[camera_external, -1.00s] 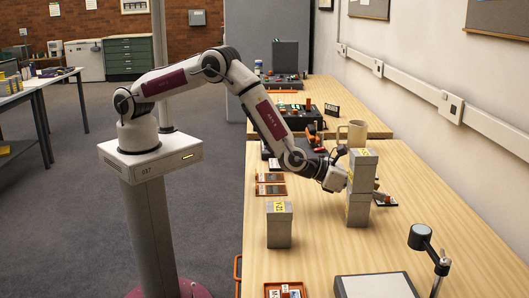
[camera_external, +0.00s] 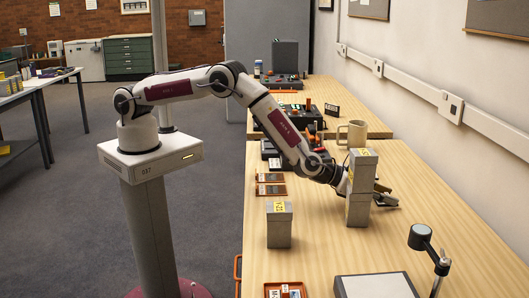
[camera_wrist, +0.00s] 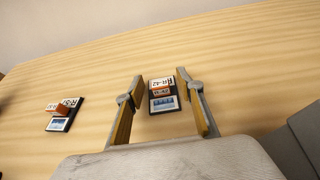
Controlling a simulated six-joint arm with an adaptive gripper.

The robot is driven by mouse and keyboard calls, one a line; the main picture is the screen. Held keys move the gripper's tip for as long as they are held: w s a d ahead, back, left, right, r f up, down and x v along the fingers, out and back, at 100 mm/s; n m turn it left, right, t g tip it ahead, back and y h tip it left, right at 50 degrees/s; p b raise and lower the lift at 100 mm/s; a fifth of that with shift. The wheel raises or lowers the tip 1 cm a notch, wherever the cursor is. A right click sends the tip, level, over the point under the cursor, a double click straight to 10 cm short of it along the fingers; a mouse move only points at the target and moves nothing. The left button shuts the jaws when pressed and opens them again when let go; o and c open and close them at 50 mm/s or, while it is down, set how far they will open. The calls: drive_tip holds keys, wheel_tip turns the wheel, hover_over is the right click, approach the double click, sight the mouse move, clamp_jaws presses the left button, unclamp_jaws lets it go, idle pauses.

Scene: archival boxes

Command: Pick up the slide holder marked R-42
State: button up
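The slide holder marked R-42 (camera_wrist: 163,94) lies flat on the wooden table in the wrist view. It is dark, with a white label, an orange piece and a blue-and-white slide. My gripper (camera_wrist: 160,84) is open, its two wood-coloured fingers on either side of the holder with gaps visible. I cannot tell how high the fingertips are above the table.
Two stacked grey boxes (camera_external: 361,190) stand close to my gripper. A single grey box (camera_external: 279,226) stands to the left. A mug (camera_external: 353,134) is behind.

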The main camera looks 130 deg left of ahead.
idle(0.3)
drive_tip(key=c, duration=0.8)
drive_tip(key=shift+o, duration=0.2)
drive_tip(key=shift+r, duration=0.1)
drive_tip(key=shift+r, duration=4.9)
